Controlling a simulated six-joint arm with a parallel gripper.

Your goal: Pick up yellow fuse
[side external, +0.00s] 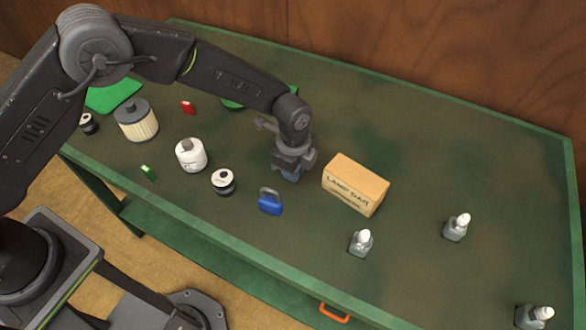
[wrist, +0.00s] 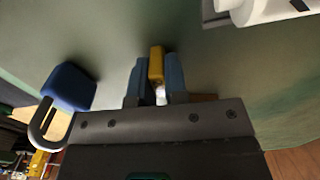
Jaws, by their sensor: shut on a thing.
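The yellow fuse (wrist: 156,64) stands out between the two blue fingers of my gripper (wrist: 155,82) in the wrist view, and my gripper is shut on it. A small pale part shows just below the yellow, between the fingers. In the side view my gripper (side external: 291,174) points down over the green table, left of the cardboard box. The fuse cannot be made out in that view. I cannot tell whether it still touches the table.
A blue padlock (side external: 270,202) lies close to my gripper, also in the wrist view (wrist: 70,88). The cardboard box (side external: 354,186) stands to the right. White canister (side external: 191,155), small dark-and-white spool (side external: 223,181) and bottle (side external: 360,243) are nearby. The table's right back area is clear.

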